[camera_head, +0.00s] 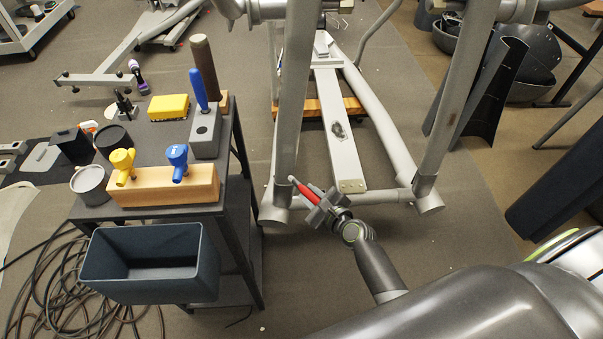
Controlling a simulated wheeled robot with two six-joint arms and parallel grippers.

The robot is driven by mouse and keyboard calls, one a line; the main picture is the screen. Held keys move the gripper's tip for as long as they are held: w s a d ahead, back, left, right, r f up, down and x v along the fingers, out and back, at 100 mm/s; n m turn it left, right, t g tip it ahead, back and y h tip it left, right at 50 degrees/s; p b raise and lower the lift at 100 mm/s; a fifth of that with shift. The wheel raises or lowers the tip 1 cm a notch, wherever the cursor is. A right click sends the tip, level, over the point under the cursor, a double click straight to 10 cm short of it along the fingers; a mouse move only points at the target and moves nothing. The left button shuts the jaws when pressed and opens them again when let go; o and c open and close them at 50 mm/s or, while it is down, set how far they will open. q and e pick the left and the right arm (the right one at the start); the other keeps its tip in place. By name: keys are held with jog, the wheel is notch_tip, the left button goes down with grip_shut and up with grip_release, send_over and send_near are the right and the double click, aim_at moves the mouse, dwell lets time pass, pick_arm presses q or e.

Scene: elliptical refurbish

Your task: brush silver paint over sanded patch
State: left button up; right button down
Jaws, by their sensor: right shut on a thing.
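My right gripper (322,208) is shut on a red-handled brush (306,192). The brush points up and left, and its pale tip overlaps the lower end of a silver upright tube (292,110) in the picture; I cannot tell whether they touch. A dark rough-edged patch (338,130) shows on the pale centre beam (345,158) of the elliptical's frame, above and right of the brush. A round pot with a grey top (90,183) stands on the cart at left; its contents are unclear. My left gripper is out of view.
The black cart (235,165) at left carries a wooden block (165,187) with yellow and blue tools, a yellow box (168,107), and a grey holder (206,135). A dark bin (145,265) hangs at its front. Cables lie on the floor. Dark curved covers (495,90) stand at right.

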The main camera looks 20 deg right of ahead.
jog(key=w+d, duration=0.2)
jog(key=w, duration=0.5)
dwell(0.4)
jog(key=shift+w+d+b, duration=0.25)
jog(key=shift+w+b, duration=0.15)
jog(key=shift+w, duration=0.4)
dwell(0.6)
jog(key=shift+r, duration=0.1)
notch_tip(320, 180, up, 4)
jog(key=p, duration=0.4)
jog(key=shift+s+d+f, duration=0.15)
jog(key=shift+f, duration=0.05)
notch_tip(320, 180, up, 7)
jog(key=p, duration=0.7)
notch_tip(320, 180, down, 11)
jog(key=b, duration=0.9)
jog(key=shift+w+b, duration=0.2)
jog(key=shift+b, duration=0.15)
